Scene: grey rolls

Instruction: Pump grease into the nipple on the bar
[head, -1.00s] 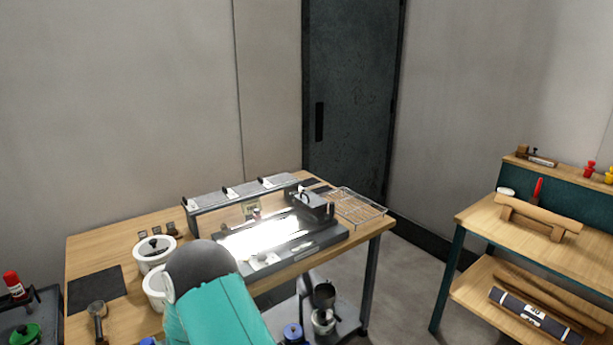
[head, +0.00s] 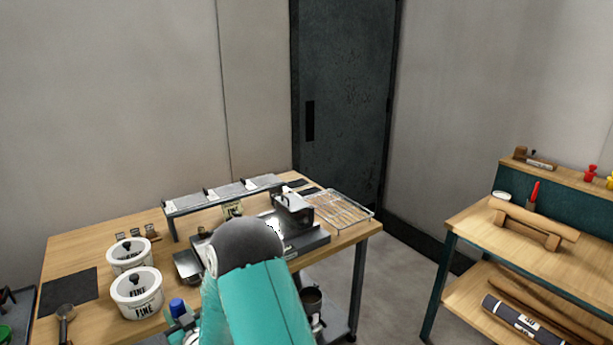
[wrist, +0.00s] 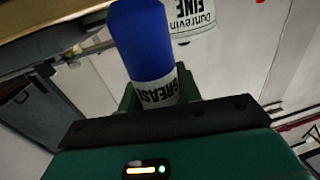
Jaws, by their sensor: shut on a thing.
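A blue-topped cylinder with a white GREASE label (wrist: 154,55) sits between the green fingers of my gripper (wrist: 158,92) in the wrist view. My gripper is shut on it. In the head view a blue cap (head: 178,306) shows at the left of my teal arm, above the table's front edge. My gripper's fingers are mostly hidden there. A grey machine (head: 300,240) stands on the table behind my arm, partly covered by it. I cannot make out a nipple in either view.
Two white lidded pots (head: 136,292), one marked FINE, stand on the wooden table (head: 85,248) left of my arm. A dark mat (head: 68,290) lies at the left, a wire rack (head: 340,208) at the right. A second bench (head: 480,220) stands far right, with floor between.

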